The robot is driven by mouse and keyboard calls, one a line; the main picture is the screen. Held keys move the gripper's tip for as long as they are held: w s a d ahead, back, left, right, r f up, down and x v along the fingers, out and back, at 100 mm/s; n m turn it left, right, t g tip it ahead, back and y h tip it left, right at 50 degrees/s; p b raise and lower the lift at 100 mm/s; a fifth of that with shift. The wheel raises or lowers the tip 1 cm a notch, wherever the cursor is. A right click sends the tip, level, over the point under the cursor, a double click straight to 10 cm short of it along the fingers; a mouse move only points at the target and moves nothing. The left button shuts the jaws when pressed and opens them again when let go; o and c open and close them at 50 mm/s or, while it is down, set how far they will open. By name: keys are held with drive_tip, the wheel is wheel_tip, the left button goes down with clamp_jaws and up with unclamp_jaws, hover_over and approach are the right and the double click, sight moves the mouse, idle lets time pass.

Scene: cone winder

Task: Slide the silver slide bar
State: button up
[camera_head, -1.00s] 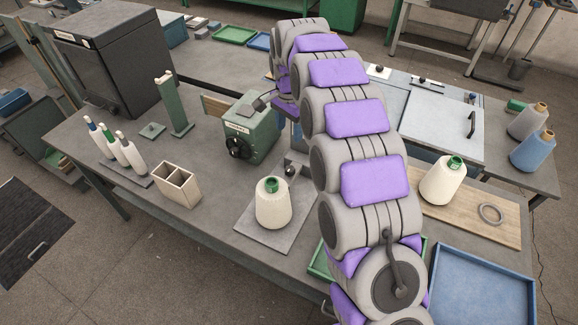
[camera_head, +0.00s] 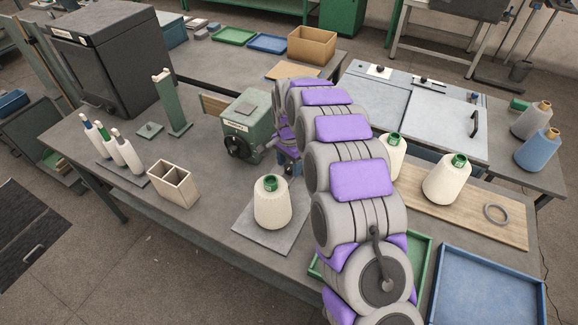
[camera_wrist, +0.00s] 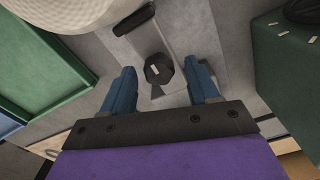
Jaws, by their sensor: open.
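The silver slide bar (camera_wrist: 178,28) shows in the wrist view as a pale grey metal strip on a grey surface. A round black knob (camera_wrist: 158,70) with a small light mark sits at its near end. My gripper (camera_wrist: 162,86) is open, with one blue finger on each side of the knob. Contact with the knob cannot be told. In the head view my gripper (camera_head: 289,163) is low beside the green machine housing (camera_head: 246,128), partly behind my arm. The bar is hidden there. The green housing also shows at the right in the wrist view (camera_wrist: 285,60).
A white yarn cone (camera_head: 272,204) stands on a grey plate (camera_head: 250,236) close to my gripper. A divided box (camera_head: 174,187) and thin bobbins stand left. More cones, a ring (camera_head: 496,213) and a blue tray (camera_head: 487,287) lie right.

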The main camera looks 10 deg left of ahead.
drive_tip(key=shift+f, duration=0.35)
drive_tip(key=shift+c, duration=0.2)
clamp_jaws()
